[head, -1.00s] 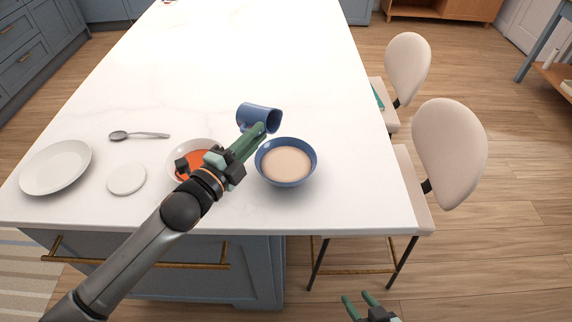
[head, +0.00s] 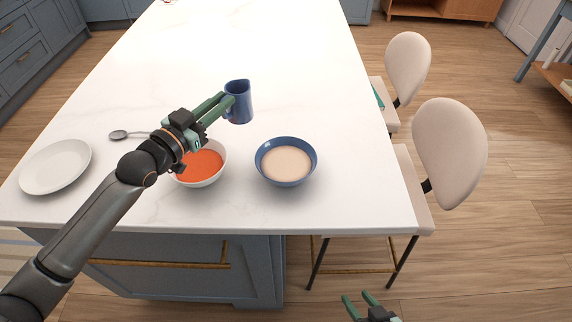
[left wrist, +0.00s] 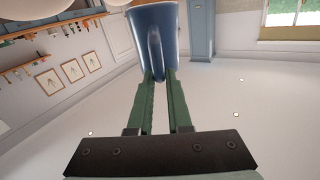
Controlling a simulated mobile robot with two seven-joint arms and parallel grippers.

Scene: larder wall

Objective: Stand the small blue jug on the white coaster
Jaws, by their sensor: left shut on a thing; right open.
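The small blue jug (head: 239,102) is upright in the head view, behind the two bowls. My left gripper (head: 222,106) is shut on it at its handle side, reaching in from the left. In the left wrist view the jug (left wrist: 155,35) sits between the fingertips (left wrist: 157,82), its handle towards the gripper. I cannot tell for sure whether its base is clear of the worktop. The white coaster is hidden behind my left arm in the head view. My right gripper (head: 362,304) is open and empty, low in front of the island beside the stools.
A bowl of orange soup (head: 203,166) stands just under my left wrist. A blue bowl of cream-coloured soup (head: 286,163) stands to its right. A white plate (head: 56,166) and a spoon (head: 126,134) are at the left.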

